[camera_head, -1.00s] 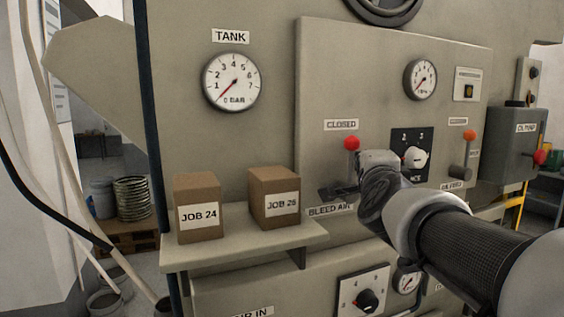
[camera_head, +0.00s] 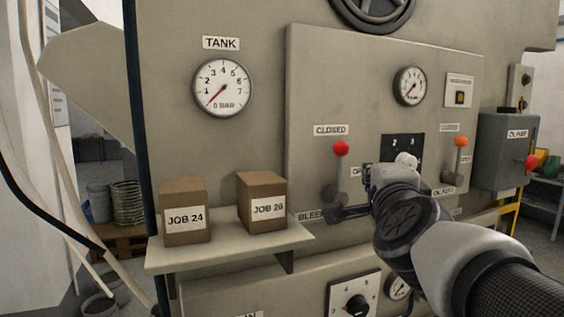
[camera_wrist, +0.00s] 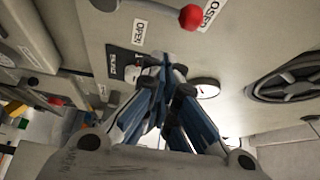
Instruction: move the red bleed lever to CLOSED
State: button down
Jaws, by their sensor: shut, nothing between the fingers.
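The bleed lever's red knob (camera_head: 340,148) stands just below the CLOSED label (camera_head: 330,130), its grey arm upright from the pivot. The wrist view also shows the red knob (camera_wrist: 190,17) at the top edge, near a partly cut-off CLOSED label, with the OPEN label (camera_wrist: 140,32) farther left. My gripper (camera_head: 337,213) is shut and empty, low in front of the panel, below and apart from the knob; it may overlap the pivot area, and contact cannot be told. In the wrist view its fingers (camera_wrist: 163,75) converge.
A shelf (camera_head: 230,253) with the JOB 24 box (camera_head: 185,212) and JOB 26 box (camera_head: 262,203) juts out left of the gripper. A selector knob (camera_head: 406,160) and an orange-knobbed lever (camera_head: 461,142) are to the right. A handwheel (camera_head: 374,12) is above.

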jog(key=s+a+f+n+g+y+b, duration=0.2)
jog(key=s+a+f+n, duration=0.15)
jog(key=f, duration=0.45)
jog(key=s+a+f+n+g+y+b, duration=0.2)
jog(key=s+f+n, duration=0.25)
jog(key=f, duration=0.35)
jog(key=s+a+f+n+g+y+b, duration=0.25)
jog(key=s+f+n, duration=0.2)
jog(key=f, duration=0.35)
jog(key=s+d+f+n+g+h+b, duration=0.2)
jog(key=s+f+n+g, duration=0.5)
jog(key=s+f, duration=0.7)
notch_tip(320, 180, down, 5)
jog(key=d+b, duration=0.1)
jog(key=b, duration=0.1)
jog(key=shift+s+h+b, duration=0.3)
jog(key=shift+s+h, duration=0.05)
jog(key=shift+s, duration=0.05)
